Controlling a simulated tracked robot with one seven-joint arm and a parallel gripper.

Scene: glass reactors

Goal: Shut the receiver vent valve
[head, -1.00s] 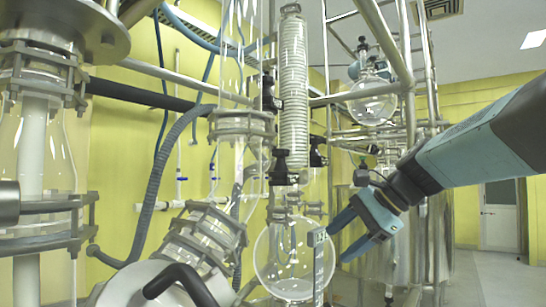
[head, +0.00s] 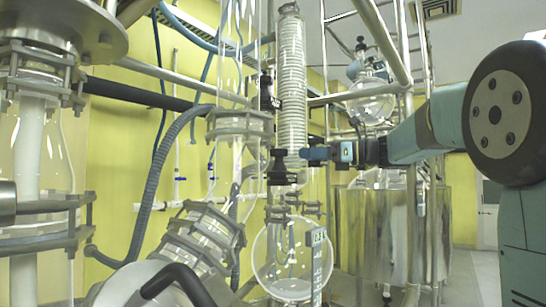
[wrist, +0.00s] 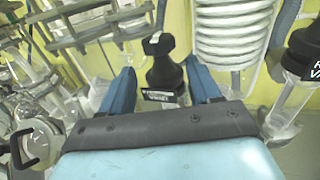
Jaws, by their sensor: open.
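A black valve (wrist: 165,68) with a knob on top and a small label stands between my gripper's fingers in the wrist view. Its label is hard to read, but it seems to be the receiver vent valve. In the head view, it appears to be the black valve (head: 279,166) below the coil's left side. My gripper (wrist: 161,84) is open, with one blue finger on each side of the valve. No contact shows. In the head view, my gripper (head: 306,154) points left, its tips just right of that valve. The lower part of the valve is hidden behind my gripper in the wrist view.
A white coiled condenser (wrist: 232,35) stands close behind. Another labelled black valve (wrist: 304,50) is at the right. A round glass flask (head: 290,262) hangs below, and another black valve (head: 267,92) sits higher up. Glass joints and hoses crowd the left.

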